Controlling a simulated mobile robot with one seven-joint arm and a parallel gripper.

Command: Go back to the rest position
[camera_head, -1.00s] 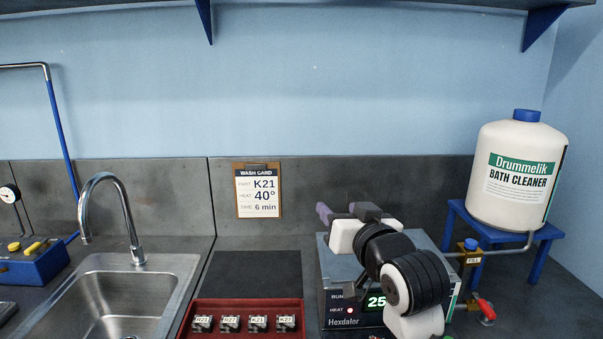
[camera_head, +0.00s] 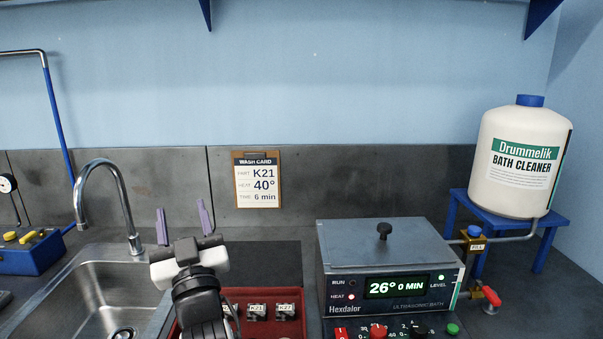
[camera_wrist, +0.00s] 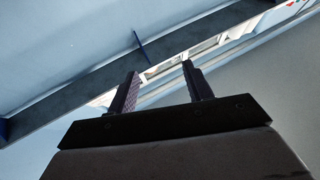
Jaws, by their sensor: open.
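My gripper (camera_head: 185,226) is open and empty, with its two purple-lined fingers pointing up and apart. In the head view it stands in front of the dark mat, between the sink and the bath. The wrist view shows the open fingers (camera_wrist: 158,90) with nothing between them, facing the upper wall and a shelf edge. My arm hides the left part of the red tray (camera_head: 303,325).
The ultrasonic bath (camera_head: 340,262) at right has its lid on and reads 26° and 0 MIN, heat light lit. The cleaner jug (camera_head: 510,190) stands on a blue stand (camera_head: 545,232). The sink (camera_head: 95,290) and tap (camera_head: 130,225) are at left. A wash card (camera_head: 257,182) hangs behind.

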